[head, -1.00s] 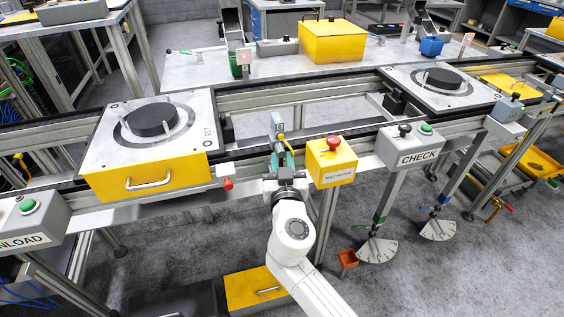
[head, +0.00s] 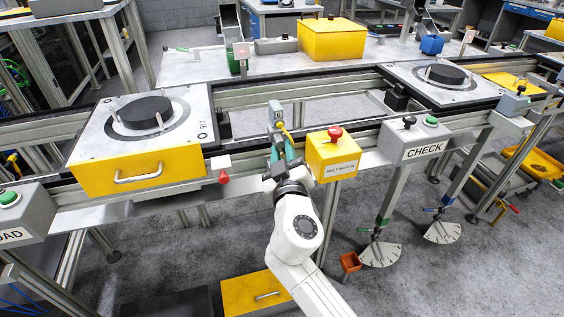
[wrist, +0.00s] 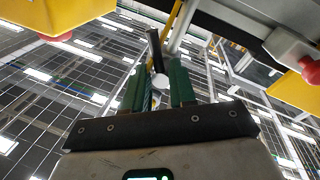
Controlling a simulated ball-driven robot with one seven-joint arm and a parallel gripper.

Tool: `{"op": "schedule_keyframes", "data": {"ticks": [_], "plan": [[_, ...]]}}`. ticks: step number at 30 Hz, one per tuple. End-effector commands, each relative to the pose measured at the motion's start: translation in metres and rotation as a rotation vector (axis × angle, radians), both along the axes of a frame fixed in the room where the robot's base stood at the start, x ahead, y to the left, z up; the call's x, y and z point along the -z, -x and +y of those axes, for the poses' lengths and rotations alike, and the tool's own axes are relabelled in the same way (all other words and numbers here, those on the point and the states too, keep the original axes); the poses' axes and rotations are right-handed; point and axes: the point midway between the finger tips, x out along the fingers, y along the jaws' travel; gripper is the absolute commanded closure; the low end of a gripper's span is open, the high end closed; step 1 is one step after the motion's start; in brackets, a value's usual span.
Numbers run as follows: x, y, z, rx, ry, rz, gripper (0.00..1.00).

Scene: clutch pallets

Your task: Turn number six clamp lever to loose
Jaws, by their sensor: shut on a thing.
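My gripper (head: 281,152) is at the conveyor's front rail, just left of the yellow emergency-stop box. In the wrist view its two green fingers (wrist: 158,88) are closed around a slim dark lever (wrist: 155,48) with a pale round part near its lower end. The fingers and wrist hide most of this lever in the head view. A small grey block (head: 275,112) with a yellow part beside it stands just above the fingers. I cannot read a number six on anything here.
The yellow stop box (head: 332,155) with a red button is close to my gripper's right. A red knob (head: 224,177) hangs to its left. A pallet (head: 185,128) with a black disc is further left. The CHECK box (head: 412,147) and floor-level dial plates are at right.

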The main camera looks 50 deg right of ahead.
Motion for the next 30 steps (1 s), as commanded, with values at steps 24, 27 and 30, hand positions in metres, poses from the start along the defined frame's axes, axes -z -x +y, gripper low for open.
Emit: {"op": "schedule_keyframes", "data": {"ticks": [24,27,30], "plan": [[-0.0037,0.0038,-0.0055,-0.001,0.604,0.408,1.00],[-0.0042,0.0042,-0.0060,-0.001,0.653,0.441,1.00],[-0.0045,0.0043,-0.0061,-0.001,0.692,0.467,1.00]]}}
